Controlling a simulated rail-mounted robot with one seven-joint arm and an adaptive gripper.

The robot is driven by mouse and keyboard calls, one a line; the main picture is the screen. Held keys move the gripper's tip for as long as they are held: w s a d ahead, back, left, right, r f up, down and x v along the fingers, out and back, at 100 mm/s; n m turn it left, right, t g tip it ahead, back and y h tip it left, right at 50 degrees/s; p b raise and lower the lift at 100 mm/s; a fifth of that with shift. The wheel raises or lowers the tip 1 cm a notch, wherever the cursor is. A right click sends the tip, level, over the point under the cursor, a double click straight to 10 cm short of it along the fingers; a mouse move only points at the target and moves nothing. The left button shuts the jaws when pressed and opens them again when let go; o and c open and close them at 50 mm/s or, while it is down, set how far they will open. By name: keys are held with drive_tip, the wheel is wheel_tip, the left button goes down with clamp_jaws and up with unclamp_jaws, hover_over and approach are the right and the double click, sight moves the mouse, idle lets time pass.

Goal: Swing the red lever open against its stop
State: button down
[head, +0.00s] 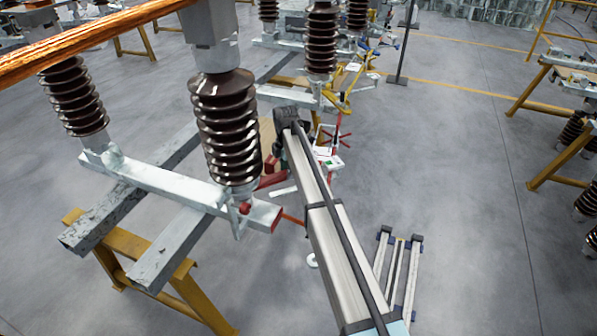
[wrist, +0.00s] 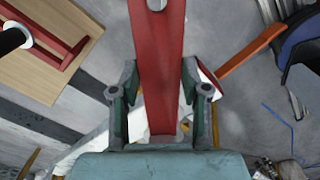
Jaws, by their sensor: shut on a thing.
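The red lever (wrist: 160,60) runs down the middle of the wrist view as a flat red bar with a pale round pin near its top end. My gripper (wrist: 158,92) has one finger on each side of the bar and is shut on it. In the head view, red parts (head: 272,180) show beside the brown ribbed insulator, left of my arm. My arm hides most of the gripper there, and I cannot tell which red part is the lever. The stop cannot be made out.
Brown ribbed insulators (head: 225,130) stand on grey steel beams (head: 150,180) close on the left. An orange-red bar (wrist: 250,52) and a wooden board with a red frame (wrist: 45,45) lie near the gripper. Open grey floor (head: 460,190) is at the right.

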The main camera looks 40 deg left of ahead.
drive_tip(key=shift+s, duration=0.1)
drive_tip(key=c, duration=0.6)
unclamp_jaws()
drive_tip(key=shift+a, duration=0.1)
drive_tip(key=shift+o, duration=0.2)
wheel_tip(320, 180, up, 12)
drive_tip(key=shift+f, duration=0.1)
